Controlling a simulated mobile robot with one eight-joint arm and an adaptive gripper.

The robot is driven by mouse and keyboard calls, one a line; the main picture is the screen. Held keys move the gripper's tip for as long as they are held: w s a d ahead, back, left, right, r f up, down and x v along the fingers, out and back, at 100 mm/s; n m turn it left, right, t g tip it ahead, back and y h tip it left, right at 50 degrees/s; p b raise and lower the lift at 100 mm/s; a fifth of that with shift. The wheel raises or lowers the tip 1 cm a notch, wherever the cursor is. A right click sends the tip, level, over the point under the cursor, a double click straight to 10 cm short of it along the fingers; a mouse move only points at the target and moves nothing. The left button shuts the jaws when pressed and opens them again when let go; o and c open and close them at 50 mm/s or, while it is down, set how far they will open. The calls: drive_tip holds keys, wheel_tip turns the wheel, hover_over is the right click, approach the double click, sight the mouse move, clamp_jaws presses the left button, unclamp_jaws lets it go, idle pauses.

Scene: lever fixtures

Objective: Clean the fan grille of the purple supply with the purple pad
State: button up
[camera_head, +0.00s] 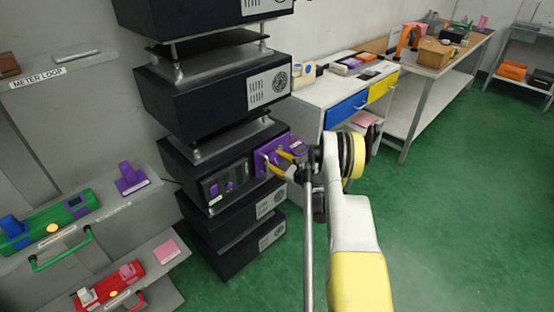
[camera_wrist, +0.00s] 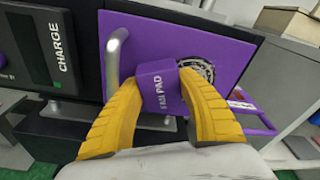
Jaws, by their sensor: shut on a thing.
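The purple supply is the dark unit with a purple front panel (camera_head: 272,152), and the panel fills the middle of the wrist view (camera_wrist: 150,40). Its round fan grille (camera_wrist: 203,68) shows only in part, behind and right of the pad. My gripper (camera_head: 277,163), with two yellow fingers, is shut on the purple pad (camera_wrist: 157,86), lettered "FAN PAD". The pad is in front of the panel and overlaps the grille's left edge in view. I cannot tell whether it touches the grille. In the head view the pad is hard to make out.
A silver handle (camera_wrist: 115,60) stands out from the panel left of the pad. A purple ledge (camera_wrist: 255,115) juts out at right. Dark units with vents (camera_head: 268,88) are stacked above and below. A white bench (camera_head: 315,95) stands behind. Green floor (camera_head: 450,220) is clear at right.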

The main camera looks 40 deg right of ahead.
sight(276, 160)
drive_tip(key=shift+w+r, duration=0.15)
drive_tip(key=shift+r, duration=0.2)
drive_tip(key=d, duration=0.4)
drive_tip(key=shift+w, duration=0.4)
drive_tip(key=shift+o, duration=0.2)
drive_tip(key=shift+a, duration=2.1)
drive_tip(key=shift+s+d, duration=0.15)
drive_tip(key=shift+s, duration=1.4)
drive_tip(key=shift+s+d, duration=0.15)
drive_tip(key=shift+s, duration=1.35)
drive_tip(key=shift+c, duration=0.2)
